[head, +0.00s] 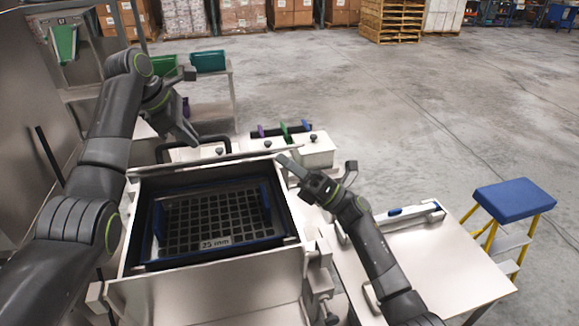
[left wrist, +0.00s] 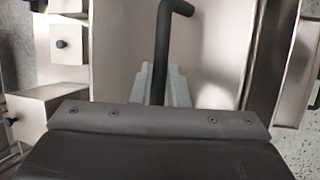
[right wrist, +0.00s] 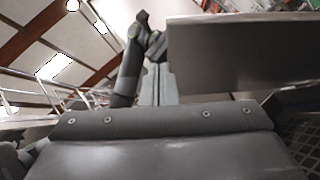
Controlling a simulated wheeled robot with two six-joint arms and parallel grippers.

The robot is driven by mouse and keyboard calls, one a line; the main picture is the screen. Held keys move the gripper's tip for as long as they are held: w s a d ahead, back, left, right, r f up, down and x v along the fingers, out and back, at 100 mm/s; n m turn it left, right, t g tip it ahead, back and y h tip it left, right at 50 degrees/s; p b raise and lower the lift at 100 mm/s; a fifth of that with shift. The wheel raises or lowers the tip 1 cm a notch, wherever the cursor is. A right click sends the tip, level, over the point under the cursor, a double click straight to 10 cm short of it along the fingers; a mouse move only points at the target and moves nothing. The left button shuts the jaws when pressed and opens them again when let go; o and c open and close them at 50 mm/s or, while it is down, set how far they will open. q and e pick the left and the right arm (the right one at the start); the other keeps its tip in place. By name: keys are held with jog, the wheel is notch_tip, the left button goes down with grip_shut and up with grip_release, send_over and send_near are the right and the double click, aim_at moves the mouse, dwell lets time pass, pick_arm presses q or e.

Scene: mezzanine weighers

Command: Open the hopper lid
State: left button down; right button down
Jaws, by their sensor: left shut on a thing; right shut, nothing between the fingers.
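The hopper (head: 205,288) stands in front of me, its mouth uncovered over a dark grid (head: 210,215) marked 25 mm. Its pale lid (head: 245,157) is raised at the far side, seen nearly edge-on. A black bar handle (head: 212,139) shows behind the lid's top edge. My left gripper (head: 192,140) is shut on this handle, which runs between the fingers in the left wrist view (left wrist: 160,55). My right gripper (head: 284,161) is shut and empty by the lid's right end. In the right wrist view the lid (right wrist: 245,50) is close beside the fingers; contact is unclear.
A steel side table (head: 430,255) stands right of the hopper, with a blue-topped step stool (head: 513,200) beyond. White boxes with coloured tabs (head: 312,150) are behind the lid. Teal bins (head: 208,61) sit on a rack at back left. The floor at right is open.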

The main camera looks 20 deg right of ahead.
pick_arm(q)
jog(key=shift+a+f, duration=0.15)
jog(key=shift+f, duration=0.15)
pick_arm(e)
jog(key=shift+w+r, duration=0.1)
